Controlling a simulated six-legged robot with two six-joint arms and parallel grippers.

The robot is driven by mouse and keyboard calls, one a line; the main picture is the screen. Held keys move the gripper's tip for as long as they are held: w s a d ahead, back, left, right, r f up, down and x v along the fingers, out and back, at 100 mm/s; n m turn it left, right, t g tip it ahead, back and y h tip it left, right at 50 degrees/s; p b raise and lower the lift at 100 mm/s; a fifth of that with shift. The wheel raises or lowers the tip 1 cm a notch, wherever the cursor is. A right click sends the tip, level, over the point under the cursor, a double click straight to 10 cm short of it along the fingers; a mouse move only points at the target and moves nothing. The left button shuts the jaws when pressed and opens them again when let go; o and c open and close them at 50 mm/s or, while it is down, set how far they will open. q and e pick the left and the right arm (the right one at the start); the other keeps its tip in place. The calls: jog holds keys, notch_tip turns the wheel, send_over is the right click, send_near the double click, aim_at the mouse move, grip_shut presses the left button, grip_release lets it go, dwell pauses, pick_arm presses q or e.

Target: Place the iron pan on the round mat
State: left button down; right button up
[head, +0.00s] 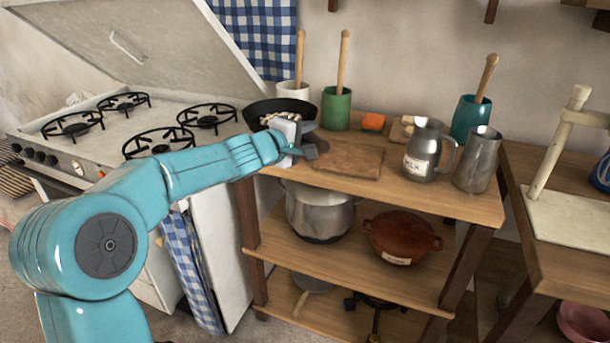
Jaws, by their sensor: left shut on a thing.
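The iron pan (262,108) is a black, wide-rimmed pan with pale pieces in it, at the back left of the wooden shelf top. My left gripper (308,149) is in front of it at the shelf's left end and is shut on the pan; the gripper hides the grip and the pan's near side. A dark, flat patch (322,137) shows just right of the gripper; it may be part of the round mat, but I cannot tell. My right gripper is out of view.
A brown board (348,160) lies right of the gripper. The stove (130,125) is at left.

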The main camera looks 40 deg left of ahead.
pick_arm(q)
notch_tip(320, 180, down, 5)
jog(key=b, duration=0.4)
jog(key=c, duration=0.8)
grip_release()
jog(key=shift+s+f, duration=0.1)
jog(key=shift+f, duration=0.05)
jog(key=shift+c, duration=0.2)
